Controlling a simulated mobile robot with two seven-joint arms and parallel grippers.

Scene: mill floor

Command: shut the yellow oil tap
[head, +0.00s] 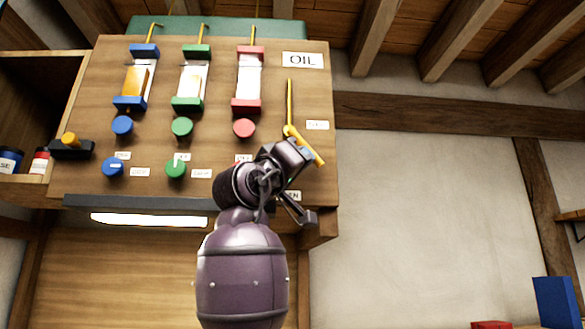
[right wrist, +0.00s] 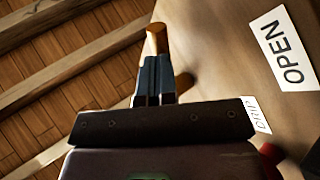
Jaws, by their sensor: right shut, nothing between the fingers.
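The yellow oil tap's handle (head: 310,150) is on the wooden panel under the OIL sign, below a thin yellow pipe (head: 290,100). The handle slants down to the right, between a label level with its pivot and the partly covered OPEN label (head: 294,196). My right gripper (head: 306,154) is shut and empty, right at the handle and covering part of it. In the right wrist view the shut fingers (right wrist: 153,82) overlap the handle, whose yellow end (right wrist: 157,40) shows past the tips. I cannot tell whether they touch. My left gripper is not in view.
Blue, green and red taps with knobs (head: 122,125) fill the panel's left and middle. A dark ledge (head: 140,203) runs along its lower edge. Shelves with jars (head: 10,160) stand at left. Bare wall (head: 420,200) lies right of the panel.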

